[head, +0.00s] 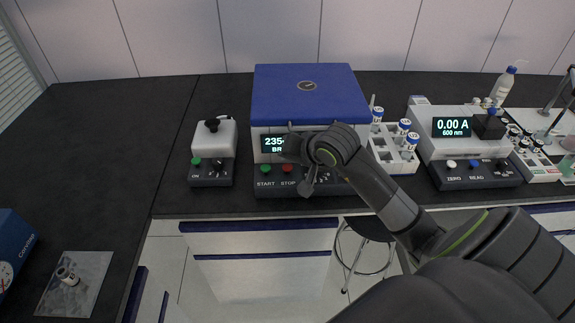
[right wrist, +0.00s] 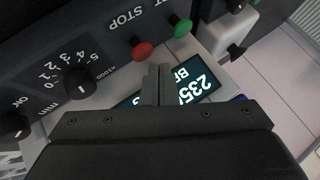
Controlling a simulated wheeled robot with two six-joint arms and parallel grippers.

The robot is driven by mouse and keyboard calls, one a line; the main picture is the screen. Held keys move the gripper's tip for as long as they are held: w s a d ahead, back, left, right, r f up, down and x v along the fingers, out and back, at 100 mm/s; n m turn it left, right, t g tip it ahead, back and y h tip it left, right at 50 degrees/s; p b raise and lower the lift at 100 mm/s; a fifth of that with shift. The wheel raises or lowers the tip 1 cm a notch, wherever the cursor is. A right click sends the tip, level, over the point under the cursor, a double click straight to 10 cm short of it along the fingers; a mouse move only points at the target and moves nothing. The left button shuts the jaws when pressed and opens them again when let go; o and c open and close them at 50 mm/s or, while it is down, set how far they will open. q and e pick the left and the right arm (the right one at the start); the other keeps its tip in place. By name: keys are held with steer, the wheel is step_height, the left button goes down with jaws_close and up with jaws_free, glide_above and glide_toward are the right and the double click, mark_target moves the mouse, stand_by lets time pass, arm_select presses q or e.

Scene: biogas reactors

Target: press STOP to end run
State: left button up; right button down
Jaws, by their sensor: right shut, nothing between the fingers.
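The centrifuge-like machine with a blue lid (head: 310,95) stands at the middle of the bench. Its front panel has a red STOP button (head: 288,168) to the right of a green START button (head: 265,168). In the right wrist view the red STOP button (right wrist: 142,50) and the green button (right wrist: 182,27) show upside down. My right gripper (right wrist: 154,84) is shut and empty, in front of the lit display (right wrist: 190,85), with its tips close to STOP. Whether it touches STOP cannot be told. In the head view my right arm hides part of the display and panel. My left gripper is out of view.
A small device with a white container (head: 214,138) stands to the left. A white vial rack (head: 393,158) and a photometer (head: 465,145) stand to the right. Two dials (right wrist: 80,83) sit beside STOP.

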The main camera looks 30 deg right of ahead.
mark_target(290, 169)
steer(key=shift+r+p, duration=1.05)
steer(key=shift+r, duration=1.5)
steer(key=shift+f, duration=0.1)
